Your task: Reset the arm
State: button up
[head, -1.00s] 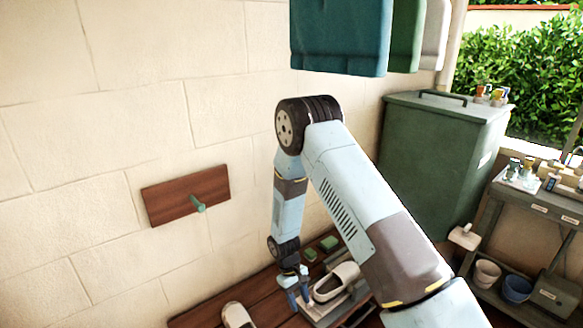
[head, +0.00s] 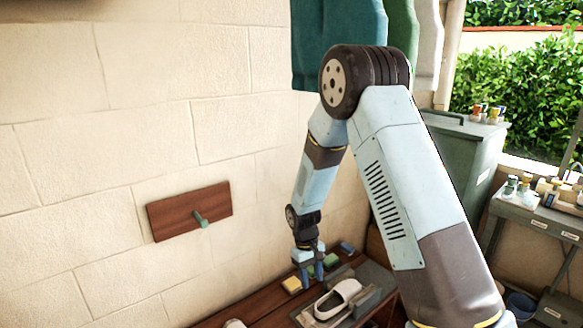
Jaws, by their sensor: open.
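My arm rises from the lower right, bends at a dark elbow joint and hangs down toward the wooden bench (head: 262,304). My gripper (head: 312,279) points down above the bench, beside the sponges and behind the white shoe. It is open, and I see nothing held between its blue fingers. The white shoe (head: 338,299) lies on a grey tray (head: 372,275) on the bench. Part of a second white shoe (head: 235,324) shows at the bottom edge.
Sponges (head: 291,285) lie near the gripper. A wooden wall board with a green peg (head: 201,219) is at left. Teal cloth (head: 337,30) hangs above the elbow. A green bin (head: 462,150) and a grey shelf with bottles (head: 535,208) stand at right.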

jog(key=s+d+r+m+t+y, duration=0.1)
jog(key=s+d+r+m+t, duration=0.3)
jog(key=r, duration=0.9)
jog(key=s+d+r+n, duration=0.1)
jog(key=s+d+r, duration=0.35)
jog(key=r, duration=0.95)
jog(key=s+d+r+m+t, duration=0.1)
jog(key=s+d+r, duration=0.3)
jog(key=s, duration=0.4)
jog(key=s+d+r+m+t, duration=0.2)
jog(key=s+d+r, duration=0.3)
jog(key=s+r, duration=0.2)
jog(key=shift+s+r+t+y, duration=0.3)
jog(key=shift+s, duration=0.85)
